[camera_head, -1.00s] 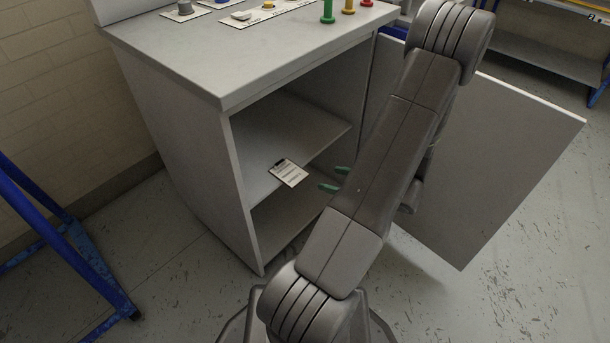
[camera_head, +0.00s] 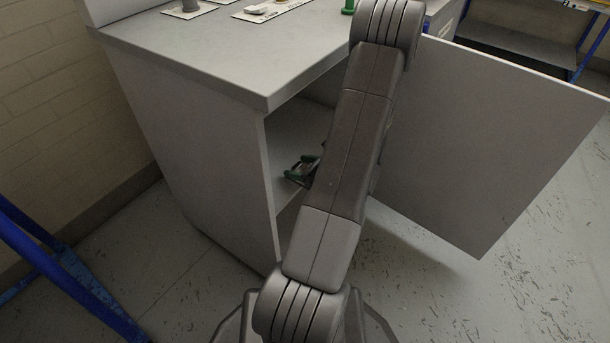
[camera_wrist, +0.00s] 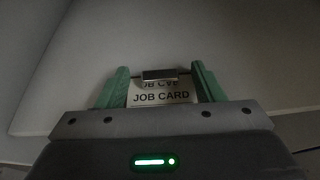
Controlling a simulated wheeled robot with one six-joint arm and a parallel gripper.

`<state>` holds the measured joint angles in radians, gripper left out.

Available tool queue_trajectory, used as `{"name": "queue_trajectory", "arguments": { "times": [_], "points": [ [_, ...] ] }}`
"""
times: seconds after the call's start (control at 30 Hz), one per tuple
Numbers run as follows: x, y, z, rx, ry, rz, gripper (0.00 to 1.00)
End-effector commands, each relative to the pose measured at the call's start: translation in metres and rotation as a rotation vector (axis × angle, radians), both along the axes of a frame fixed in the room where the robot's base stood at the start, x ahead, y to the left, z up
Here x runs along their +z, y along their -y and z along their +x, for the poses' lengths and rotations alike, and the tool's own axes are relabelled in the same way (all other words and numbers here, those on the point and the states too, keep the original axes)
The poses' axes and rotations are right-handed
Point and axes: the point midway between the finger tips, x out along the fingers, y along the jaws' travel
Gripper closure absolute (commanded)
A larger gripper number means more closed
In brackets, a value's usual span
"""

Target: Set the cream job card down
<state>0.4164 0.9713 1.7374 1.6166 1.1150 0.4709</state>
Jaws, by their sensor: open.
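The cream job card (camera_wrist: 161,97) shows in the wrist view, with "JOB CARD" in dark print and a dark clip along its far edge. It lies between the two green fingers of my gripper (camera_wrist: 160,76), which stand apart on either side of it. In the head view my gripper (camera_head: 302,168) is inside the open cabinet (camera_head: 190,150), over the shelf (camera_head: 286,135). There the arm and fingers hide most or all of the card. I cannot tell whether the card's underside touches the shelf.
The cabinet door (camera_head: 490,140) stands open on the right. The worktop (camera_head: 215,55) above carries labelled controls. A blue frame (camera_head: 70,270) stands on the floor at the left. The cabinet's side wall is close to the left of my gripper.

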Motion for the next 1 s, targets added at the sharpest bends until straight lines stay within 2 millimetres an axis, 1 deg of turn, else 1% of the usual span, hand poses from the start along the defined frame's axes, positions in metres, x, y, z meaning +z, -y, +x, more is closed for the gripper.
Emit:
{"name": "queue_trajectory", "arguments": {
  "times": [0.07,0.1,0.17,0.3,0.33,0.37,0.57,0.67,0.77,0.9,1.0],
  "points": [
    [0.000,0.000,0.000,0.000,0.000,0.000,0.38],
    [0.000,0.000,0.000,0.000,0.000,0.000,0.46],
    [0.000,0.000,0.000,0.000,0.000,0.000,0.58],
    [0.000,0.000,0.000,0.000,0.000,0.000,0.85],
    [0.000,0.000,0.000,0.000,0.000,0.000,0.87],
    [0.000,0.000,0.000,0.000,0.000,0.000,0.90],
    [0.002,0.000,0.000,0.000,0.001,-0.001,0.90],
    [0.011,0.000,0.000,0.001,0.001,-0.001,0.90],
    [0.029,0.000,0.000,0.002,0.003,-0.002,0.90],
    [0.060,0.000,0.000,0.001,0.004,-0.002,0.90],
    [0.078,0.000,0.000,0.002,0.003,-0.002,0.90]
  ]
}}
